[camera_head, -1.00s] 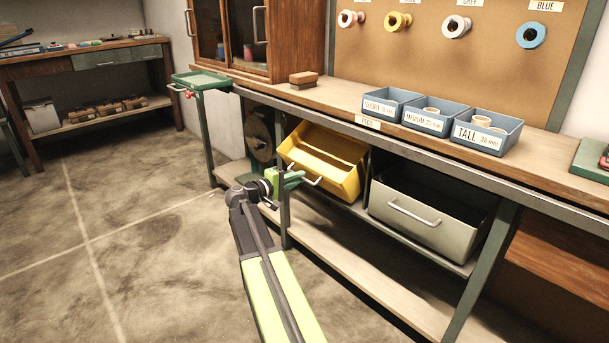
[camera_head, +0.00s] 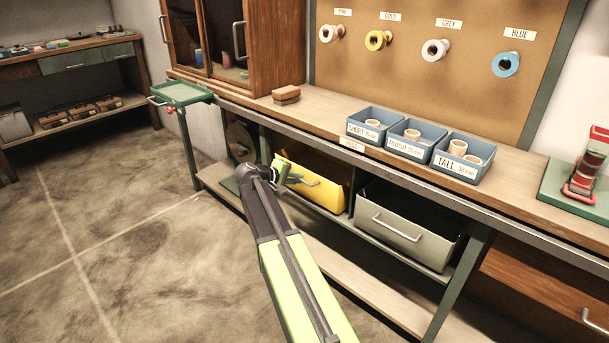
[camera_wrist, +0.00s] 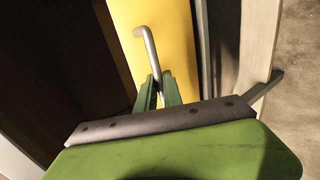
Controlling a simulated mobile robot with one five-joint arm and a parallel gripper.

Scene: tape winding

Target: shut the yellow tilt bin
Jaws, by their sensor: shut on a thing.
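The yellow tilt bin (camera_head: 325,195) is under the workbench, left of the grey bin. In the wrist view the yellow front (camera_wrist: 172,30) carries a metal bar handle (camera_wrist: 149,48). My gripper (camera_wrist: 158,92) is shut on the lower end of this handle in that view.
The grey bin (camera_head: 410,235) sits tilted out to the right. The bench leg (camera_head: 458,285) and lower shelf (camera_head: 375,290) bound the space. A green tray (camera_head: 180,93) juts out at the bench's left end. The floor at left is clear.

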